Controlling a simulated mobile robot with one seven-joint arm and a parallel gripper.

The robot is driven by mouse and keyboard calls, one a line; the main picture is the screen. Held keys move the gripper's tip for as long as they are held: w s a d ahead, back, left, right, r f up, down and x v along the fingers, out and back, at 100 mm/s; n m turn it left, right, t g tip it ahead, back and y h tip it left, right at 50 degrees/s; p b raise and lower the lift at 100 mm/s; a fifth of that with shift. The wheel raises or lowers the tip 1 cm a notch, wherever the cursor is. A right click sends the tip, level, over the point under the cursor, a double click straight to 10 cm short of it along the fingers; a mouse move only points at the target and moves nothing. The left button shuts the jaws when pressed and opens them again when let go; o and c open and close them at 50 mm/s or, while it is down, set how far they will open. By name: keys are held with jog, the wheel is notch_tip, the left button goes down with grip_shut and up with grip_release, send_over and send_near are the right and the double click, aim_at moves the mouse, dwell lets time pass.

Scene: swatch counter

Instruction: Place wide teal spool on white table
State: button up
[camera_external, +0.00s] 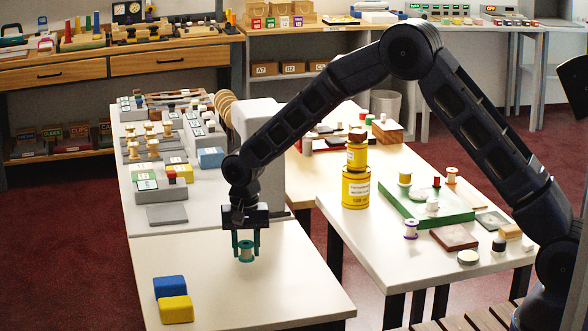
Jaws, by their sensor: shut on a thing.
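The teal spool (246,254) is between the fingers of my gripper (246,243), which is shut on it from above. Its lower rim shows below the fingertips; the fingers hide part of its sides. It is upright over the bare back middle part of the white table (255,294). I cannot tell whether its base touches the table top.
A blue block (169,286) and a yellow block (176,310) lie at the table's left. A grey counter with spools and trays adjoins behind. The right table (374,235) holds yellow cans (356,188) and a green tray (408,211). The table's front and right are clear.

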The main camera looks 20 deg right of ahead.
aim_at(248, 282)
jog(key=shift+f, duration=3.25)
jog(key=shift+f, duration=0.15)
jog(key=o, duration=1)
jog(key=shift+c, duration=0.2)
